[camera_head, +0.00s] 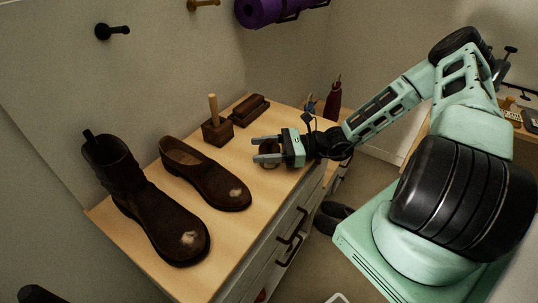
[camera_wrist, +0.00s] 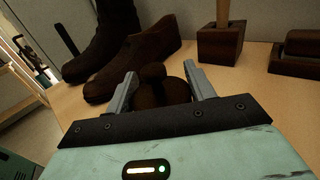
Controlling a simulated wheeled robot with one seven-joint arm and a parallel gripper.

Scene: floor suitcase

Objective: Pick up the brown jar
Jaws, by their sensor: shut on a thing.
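The brown jar (camera_wrist: 163,92) is between the fingers of my gripper (camera_wrist: 163,88) in the wrist view, dark brown with a rounded top. In the head view the jar (camera_head: 270,148) is small and partly hidden by the fingers. My gripper (camera_head: 266,151) reaches over the right part of the wooden dresser top and is shut on the jar. Whether the jar still touches the wood cannot be told.
A dark boot (camera_head: 150,205) and a low brown shoe (camera_head: 205,175) stand left on the dresser top (camera_head: 225,235). A wooden block with an upright handle (camera_head: 217,131) and a brown brush (camera_head: 250,109) stand behind. A red bottle (camera_head: 333,102) is at the far end.

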